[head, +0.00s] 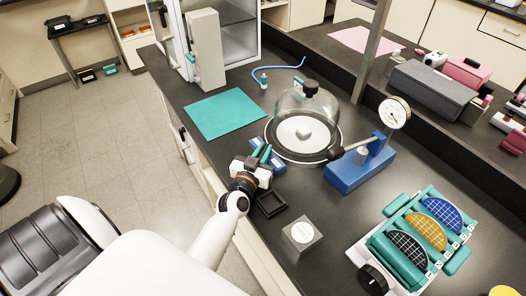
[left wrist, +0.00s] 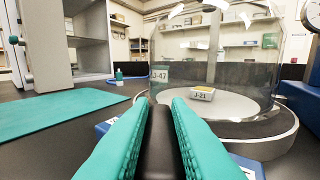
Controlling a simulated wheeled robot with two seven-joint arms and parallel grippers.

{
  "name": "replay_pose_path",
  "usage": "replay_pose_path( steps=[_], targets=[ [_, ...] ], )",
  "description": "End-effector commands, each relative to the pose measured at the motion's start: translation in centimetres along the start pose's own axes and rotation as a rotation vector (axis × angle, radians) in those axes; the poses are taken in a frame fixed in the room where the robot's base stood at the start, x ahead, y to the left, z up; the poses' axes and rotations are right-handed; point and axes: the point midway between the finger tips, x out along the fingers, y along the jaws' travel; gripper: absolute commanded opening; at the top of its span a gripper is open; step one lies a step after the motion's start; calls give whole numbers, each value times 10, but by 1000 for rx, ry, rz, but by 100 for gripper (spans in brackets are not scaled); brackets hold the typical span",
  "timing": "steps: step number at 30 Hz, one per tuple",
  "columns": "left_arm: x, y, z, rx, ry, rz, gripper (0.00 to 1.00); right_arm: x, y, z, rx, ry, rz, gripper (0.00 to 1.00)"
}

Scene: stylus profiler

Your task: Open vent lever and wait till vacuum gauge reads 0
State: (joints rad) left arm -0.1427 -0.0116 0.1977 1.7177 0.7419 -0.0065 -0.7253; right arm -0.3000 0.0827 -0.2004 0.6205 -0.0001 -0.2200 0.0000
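My left gripper (head: 265,153) has teal fingers and is at the near left side of the bell jar. The clear bell jar (head: 306,108) stands on a round base (head: 274,146), with a small block (head: 303,133) inside. A round white gauge (head: 394,112) stands on a blue stand (head: 350,175); its reading is too small to tell. My right gripper is out of view.
A teal mat (head: 227,114) lies left of the jar. A black square tray (head: 271,204) and a metallic cube (head: 302,233) are near the front edge. A teal rack with patterned discs (head: 427,231) stands at right. A grey box (head: 426,88) is behind.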

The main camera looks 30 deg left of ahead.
Motion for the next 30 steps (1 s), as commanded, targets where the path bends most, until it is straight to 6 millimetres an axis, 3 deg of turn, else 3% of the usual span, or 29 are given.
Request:
replay_pose_path(
  steps=[3,13,24,25,28,30],
  targets=[
    [0,0,0,0,0,0,0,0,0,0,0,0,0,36],
    [1,-2,4,-5,0,105,0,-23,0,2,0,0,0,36],
    [0,-3,0,0,-2,130,0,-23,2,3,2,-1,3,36],
    [0,-3,0,0,-2,130,20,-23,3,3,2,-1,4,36],
    [0,-3,0,0,-2,130,36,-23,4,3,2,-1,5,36],
    [0,-3,0,0,-1,129,38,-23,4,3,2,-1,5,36]
  ],
)
